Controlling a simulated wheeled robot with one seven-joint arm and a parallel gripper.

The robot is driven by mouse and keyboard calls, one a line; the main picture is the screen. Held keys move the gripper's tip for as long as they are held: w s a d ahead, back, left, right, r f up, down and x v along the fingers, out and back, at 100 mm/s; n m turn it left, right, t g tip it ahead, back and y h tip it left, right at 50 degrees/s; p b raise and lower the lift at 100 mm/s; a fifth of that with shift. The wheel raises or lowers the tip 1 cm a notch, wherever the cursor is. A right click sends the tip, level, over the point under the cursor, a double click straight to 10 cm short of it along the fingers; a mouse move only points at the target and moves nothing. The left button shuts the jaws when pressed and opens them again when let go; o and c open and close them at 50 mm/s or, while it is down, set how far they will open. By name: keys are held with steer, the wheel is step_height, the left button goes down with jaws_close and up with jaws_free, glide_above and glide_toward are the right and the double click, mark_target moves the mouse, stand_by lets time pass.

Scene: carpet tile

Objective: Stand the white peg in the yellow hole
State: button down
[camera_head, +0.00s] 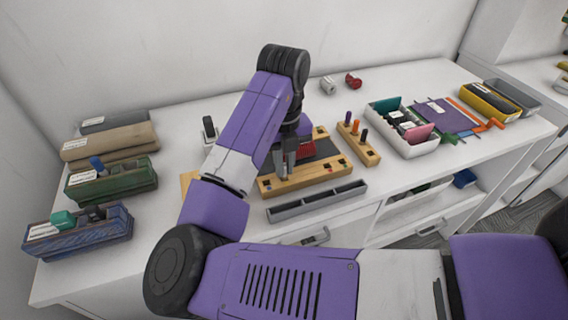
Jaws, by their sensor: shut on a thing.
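My gripper (286,168) points down over the near edge of a wooden board (328,178) with a dark middle and small coloured spots along its front strip. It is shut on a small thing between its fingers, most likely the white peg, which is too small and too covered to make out. A wooden peg rack (367,154) stands to the right of the board with a purple peg (348,117), an orange peg (355,127) and a black peg (364,135). No white peg shows in the rack. I cannot pick out the yellow hole; my arm hides part of the board.
A long grey tray (318,201) lies in front of the board. A white bin (408,145) with cards stands to the right. Green (112,183) and blue (80,233) bins stand at the left. A red object (353,81) and a grey object (327,85) lie at the back.

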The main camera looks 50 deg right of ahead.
mark_target(284, 164)
steer(key=shift+f, duration=0.1)
steer(key=c, duration=1.4)
jaws_free()
steer(key=shift+c, duration=0.2)
step_height(284, 164, up, 12)
steer(key=shift+r, duration=0.2)
